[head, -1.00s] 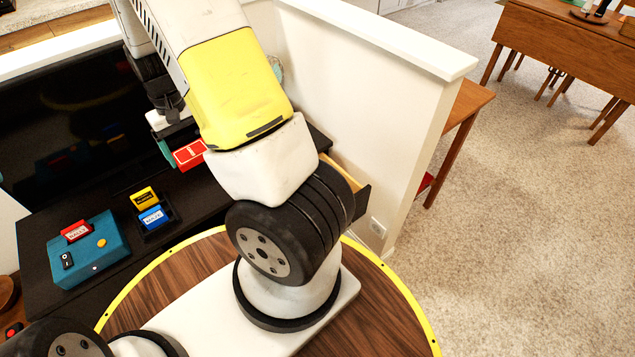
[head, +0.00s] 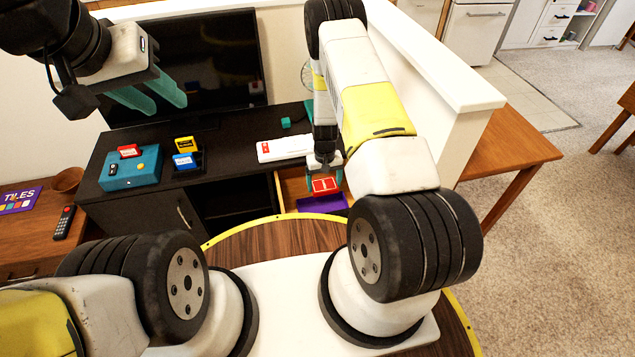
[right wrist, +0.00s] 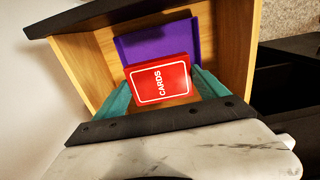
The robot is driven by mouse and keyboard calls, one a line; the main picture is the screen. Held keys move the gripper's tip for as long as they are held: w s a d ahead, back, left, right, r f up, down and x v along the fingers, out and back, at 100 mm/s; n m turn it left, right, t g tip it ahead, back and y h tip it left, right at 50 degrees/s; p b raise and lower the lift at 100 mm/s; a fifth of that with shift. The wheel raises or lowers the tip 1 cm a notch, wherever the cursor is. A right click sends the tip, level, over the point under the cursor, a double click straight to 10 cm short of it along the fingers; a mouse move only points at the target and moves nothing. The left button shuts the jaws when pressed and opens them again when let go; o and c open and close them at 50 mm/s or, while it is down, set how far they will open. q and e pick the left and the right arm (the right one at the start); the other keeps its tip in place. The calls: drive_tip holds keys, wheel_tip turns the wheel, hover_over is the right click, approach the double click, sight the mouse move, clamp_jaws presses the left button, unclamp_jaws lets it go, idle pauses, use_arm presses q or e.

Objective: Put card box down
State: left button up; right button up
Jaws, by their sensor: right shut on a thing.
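The card box (head: 324,185) is red with a white outline. In the right wrist view the box (right wrist: 160,82) reads "CARDS". My right gripper (head: 324,172) is shut on it, with one teal finger on each side. The box is over the open wooden drawer (head: 291,187), in front of a purple item (head: 322,204) in it. The purple item also shows in the right wrist view (right wrist: 150,45). I cannot tell whether the box touches the drawer floor. My left gripper (head: 158,98) is open and empty, high at the upper left.
A black cabinet top (head: 225,150) carries a teal box (head: 130,172), yellow and blue small boxes, and a long white item (head: 284,147). A television (head: 190,65) stands behind. A white half wall (head: 420,90) rises on the right, close to my right arm.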

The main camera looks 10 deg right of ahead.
approach(324, 208)
drive_tip(key=f, duration=0.2)
drive_tip(key=s+f, duration=0.1)
drive_tip(key=f, duration=0.1)
drive_tip(key=s+f, duration=0.1)
drive_tip(key=f, duration=0.1)
drive_tip(key=shift+s+a+f, duration=0.1)
drive_tip(key=shift+s+a, duration=0.15)
drive_tip(key=shift+a, duration=0.1)
drive_tip(key=shift+f, duration=0.1)
drive_tip(key=o, duration=1.3)
